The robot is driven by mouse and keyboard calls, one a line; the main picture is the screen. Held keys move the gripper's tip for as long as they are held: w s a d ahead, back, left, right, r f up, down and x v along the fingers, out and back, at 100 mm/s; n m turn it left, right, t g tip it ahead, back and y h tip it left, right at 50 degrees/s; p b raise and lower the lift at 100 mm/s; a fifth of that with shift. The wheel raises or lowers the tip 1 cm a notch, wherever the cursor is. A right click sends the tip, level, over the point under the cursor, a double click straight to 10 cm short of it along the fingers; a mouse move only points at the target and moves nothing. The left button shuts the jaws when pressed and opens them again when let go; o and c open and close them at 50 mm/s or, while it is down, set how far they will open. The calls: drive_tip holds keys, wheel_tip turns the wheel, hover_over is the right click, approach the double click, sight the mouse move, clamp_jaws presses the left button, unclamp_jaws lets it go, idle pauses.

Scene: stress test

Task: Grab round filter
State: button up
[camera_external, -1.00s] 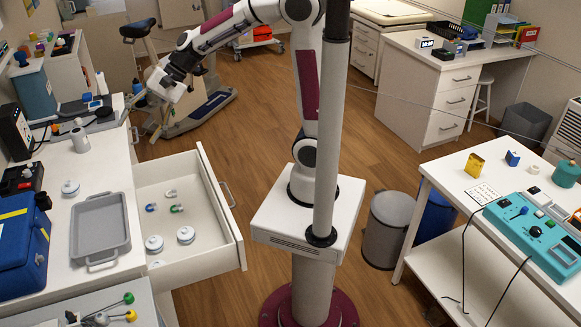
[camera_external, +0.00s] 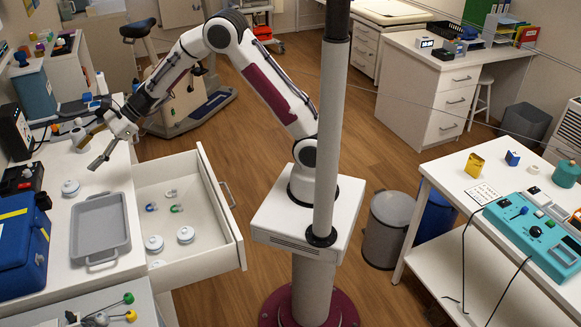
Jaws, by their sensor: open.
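Several round white objects, which look like round filters, are in view. One round filter (camera_external: 70,188) sits on the left counter between the tray and the back of the counter. Others, including one at the drawer's left (camera_external: 154,243) and one to its right (camera_external: 186,235), lie in the open drawer (camera_external: 208,205). A further one is partly hidden by the drawer's near edge. My gripper (camera_external: 88,149) is open, with its fingers spread above the left counter. It is above and behind the counter filter, apart from it, and appears empty.
A grey tray (camera_external: 101,228) lies on the counter beside the drawer. A small white object (camera_external: 77,134) stands close to my gripper, partly covered by it. A blue case (camera_external: 22,245) and a black-and-red box (camera_external: 20,180) line the left side.

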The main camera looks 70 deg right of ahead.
sight(74, 184)
drive_tip(key=w+f+m, duration=0.2)
drive_tip(key=f, duration=0.1)
drive_tip(key=w+f+m, duration=0.1)
drive_tip(key=w+f, duration=0.1)
drive_tip(key=f, duration=0.1)
drive_tip(key=w+f+m+t, duration=0.1)
drive_tip(key=w+f+m, duration=0.1)
drive_tip(key=f, duration=0.1)
drive_tip(key=shift+w+a+f+m+h, duration=0.2)
drive_tip(key=shift+w+f+m+h, duration=0.1)
drive_tip(key=shift+w+h, duration=0.1)
drive_tip(key=shift+a, duration=0.1)
drive_tip(key=shift+x, duration=1.2)
drive_tip(key=shift+w+a+f, duration=0.3)
drive_tip(key=shift+w+f, duration=0.15)
drive_tip(key=shift+f, duration=0.15)
drive_tip(key=shift+w+a+f, duration=0.3)
drive_tip(key=shift+w+f, duration=0.15)
drive_tip(key=shift+f, duration=0.1)
drive_tip(key=shift+x, duration=1.05)
drive_tip(key=shift+w, duration=0.1)
